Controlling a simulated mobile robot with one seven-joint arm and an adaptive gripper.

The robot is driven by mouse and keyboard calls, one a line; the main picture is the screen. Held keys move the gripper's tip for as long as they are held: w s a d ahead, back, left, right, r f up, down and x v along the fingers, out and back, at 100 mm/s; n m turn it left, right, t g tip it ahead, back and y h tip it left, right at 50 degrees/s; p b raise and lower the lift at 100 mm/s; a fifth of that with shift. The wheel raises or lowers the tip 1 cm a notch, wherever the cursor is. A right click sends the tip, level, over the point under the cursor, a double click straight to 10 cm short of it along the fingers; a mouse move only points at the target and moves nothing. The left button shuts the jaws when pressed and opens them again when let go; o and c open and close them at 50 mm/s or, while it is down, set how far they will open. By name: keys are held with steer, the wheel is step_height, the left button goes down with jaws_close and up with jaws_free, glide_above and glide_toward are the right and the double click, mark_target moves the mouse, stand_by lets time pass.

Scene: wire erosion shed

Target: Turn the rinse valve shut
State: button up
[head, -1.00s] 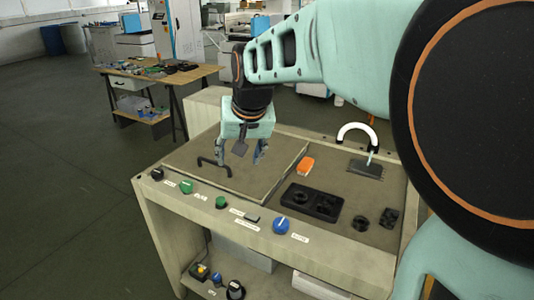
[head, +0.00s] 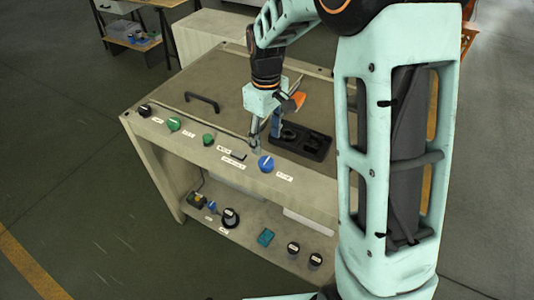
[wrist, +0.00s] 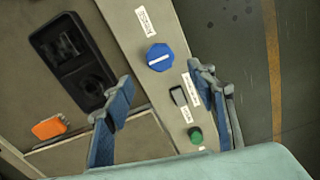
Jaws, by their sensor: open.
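A round blue knob (head: 266,164) with a white pointer line is on the sloped front strip of the bench; I take it as the rinse valve, though its label is too small to read surely. In the wrist view the blue knob (wrist: 160,57) shows fully, its line running across the strip. My gripper (head: 264,137) is open and empty, just above and behind the knob in the head view. In the wrist view the knob lies beyond and between the fingertips of my gripper (wrist: 164,78), with no contact seen.
Green knobs (head: 208,139) and a black knob (head: 145,110) line the same strip to the left, with a small dark switch (head: 238,155) between. A black tray (head: 305,144) and an orange block (wrist: 49,127) lie on the bench top. A lower shelf holds several small items.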

mark_target(266, 161)
step_height(266, 161, down, 9)
steer(key=shift+r+p, duration=0.1)
steer(key=shift+p, duration=0.2)
steer(key=c, duration=1.2)
